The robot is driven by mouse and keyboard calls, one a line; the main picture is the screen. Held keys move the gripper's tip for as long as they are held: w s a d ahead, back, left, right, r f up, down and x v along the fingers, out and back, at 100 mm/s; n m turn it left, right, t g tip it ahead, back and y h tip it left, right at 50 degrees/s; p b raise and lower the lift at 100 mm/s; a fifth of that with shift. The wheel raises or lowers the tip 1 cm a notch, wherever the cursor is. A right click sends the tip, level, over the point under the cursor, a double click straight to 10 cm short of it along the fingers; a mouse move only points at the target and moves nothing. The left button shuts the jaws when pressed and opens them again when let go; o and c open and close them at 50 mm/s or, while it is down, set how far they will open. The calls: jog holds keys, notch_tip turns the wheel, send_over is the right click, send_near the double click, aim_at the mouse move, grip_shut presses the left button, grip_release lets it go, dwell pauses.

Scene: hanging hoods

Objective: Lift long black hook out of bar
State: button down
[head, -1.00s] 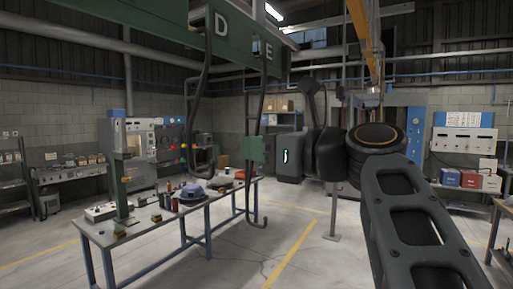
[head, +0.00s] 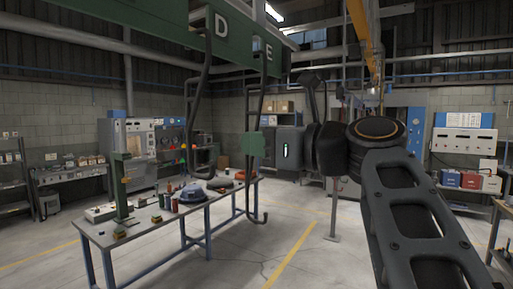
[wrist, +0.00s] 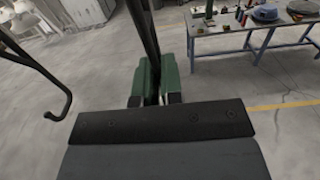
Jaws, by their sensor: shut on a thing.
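The long black hook (head: 249,190) hangs at letter E of the green overhead bar (head: 240,38). Its shaft runs down to a curved lower end. My gripper (head: 253,146) is shut on the shaft at about mid-length; its green pads cover that stretch. In the wrist view the black shaft (wrist: 142,28) runs up between the green fingers (wrist: 152,84). The head view does not clearly show whether the hook's top still touches the bar.
A second black hook (head: 204,70) hangs at letter D, left of the held one; a curved hook end (wrist: 58,108) shows left in the wrist view. A workbench (head: 150,228) with a blue helmet (head: 193,194) and tools stands below left. The floor at centre is clear.

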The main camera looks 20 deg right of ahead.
jog(key=shift+r, duration=0.95)
jog(key=shift+s+d, duration=0.1)
jog(key=shift+v, duration=1.7)
jog(key=v, duration=1)
jog(key=shift+r, duration=0.15)
